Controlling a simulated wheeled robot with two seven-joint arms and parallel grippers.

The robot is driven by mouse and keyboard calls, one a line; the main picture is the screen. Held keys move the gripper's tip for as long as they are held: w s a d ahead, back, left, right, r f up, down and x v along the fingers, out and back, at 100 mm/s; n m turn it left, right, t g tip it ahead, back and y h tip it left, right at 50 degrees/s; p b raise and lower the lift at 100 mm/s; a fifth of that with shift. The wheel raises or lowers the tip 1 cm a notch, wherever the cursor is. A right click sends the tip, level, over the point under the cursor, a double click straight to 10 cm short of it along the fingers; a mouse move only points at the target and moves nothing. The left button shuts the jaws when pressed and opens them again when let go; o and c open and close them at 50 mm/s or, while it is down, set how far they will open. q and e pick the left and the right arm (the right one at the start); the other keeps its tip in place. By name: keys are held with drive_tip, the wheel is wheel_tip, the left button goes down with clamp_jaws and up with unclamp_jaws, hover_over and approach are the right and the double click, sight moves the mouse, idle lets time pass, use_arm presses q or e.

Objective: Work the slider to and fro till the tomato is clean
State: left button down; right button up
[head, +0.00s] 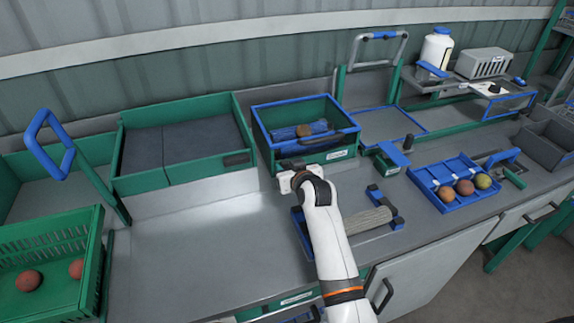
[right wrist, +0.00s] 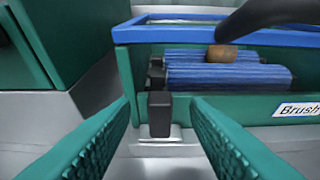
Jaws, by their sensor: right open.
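The green brush box (head: 334,163) with a blue rim stands at the back middle of the bench. Blue brush rollers lie inside it, and a brown-red tomato (head: 303,131) rests on them; the tomato also shows in the right wrist view (right wrist: 221,53). A dark upright block (right wrist: 160,116), which looks like the slider's handle, stands at the box's front left. My right gripper (head: 287,178) is at the box's front left corner. In the right wrist view its green fingers are open, one on each side of the block, with gaps showing. My left gripper is out of view.
A dark curved bar (right wrist: 268,17) crosses above the box's right part. A green crate (head: 52,255) with tomatoes stands at the left. A blue tray (head: 424,183) with three fruits and a roller fixture (head: 362,219) are at the right. The bench at left centre is clear.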

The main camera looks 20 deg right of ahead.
drive_tip(key=shift+w+f, duration=0.25)
drive_tip(key=shift+w, duration=0.6)
drive_tip(key=shift+f, duration=0.1)
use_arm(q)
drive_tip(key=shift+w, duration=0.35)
use_arm(e)
clamp_jaws()
